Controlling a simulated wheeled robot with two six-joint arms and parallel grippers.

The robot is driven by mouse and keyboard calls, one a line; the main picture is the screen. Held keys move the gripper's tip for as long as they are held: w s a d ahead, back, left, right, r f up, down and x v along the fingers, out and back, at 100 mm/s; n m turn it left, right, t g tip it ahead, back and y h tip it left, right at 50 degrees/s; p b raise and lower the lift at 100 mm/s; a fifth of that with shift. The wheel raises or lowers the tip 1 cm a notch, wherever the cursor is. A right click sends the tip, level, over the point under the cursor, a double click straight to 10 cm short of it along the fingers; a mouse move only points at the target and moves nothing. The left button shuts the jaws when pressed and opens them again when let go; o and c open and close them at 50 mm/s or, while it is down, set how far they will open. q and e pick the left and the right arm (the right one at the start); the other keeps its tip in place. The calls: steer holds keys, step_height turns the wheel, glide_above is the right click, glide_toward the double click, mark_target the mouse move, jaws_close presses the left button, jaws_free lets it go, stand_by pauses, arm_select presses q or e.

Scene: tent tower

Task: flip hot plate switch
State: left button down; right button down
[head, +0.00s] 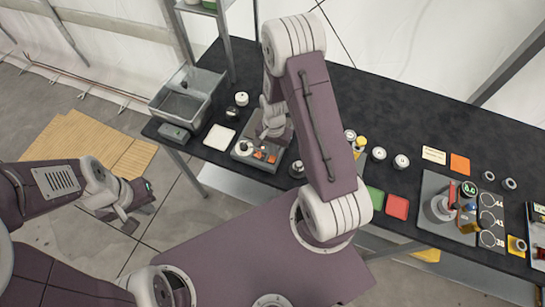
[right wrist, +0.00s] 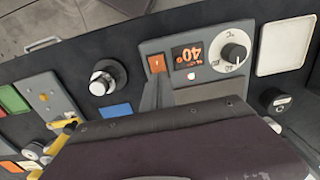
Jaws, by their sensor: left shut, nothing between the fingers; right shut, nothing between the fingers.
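The hot plate (head: 242,157) is a grey unit near the table's front edge. In the right wrist view its front panel (right wrist: 213,75) carries an orange rocker switch (right wrist: 157,64), an orange display reading 40 and a white-rimmed dial (right wrist: 233,53). My right gripper (head: 266,135) is shut and empty over the hot plate, partly hidden by its own arm. In the right wrist view its grey fingertips (right wrist: 157,88) are just below the switch; I cannot tell if they touch it. My left gripper (head: 125,221) is shut and empty, off the table at the left.
A grey bin (head: 187,105) stands at the table's left end, with a white square tile (head: 219,138) nearby. A black knob with a silver top (right wrist: 107,77) is beside the hot plate. Green and red tiles (head: 398,207) and a grey station with numbered rings (head: 433,190) lie to the right.

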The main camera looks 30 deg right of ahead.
steer(key=shift+f+b, duration=0.3)
steer(key=shift+f, duration=0.2)
step_height(320, 180, up, 7)
steer(key=p, duration=0.6)
stand_by(0.6)
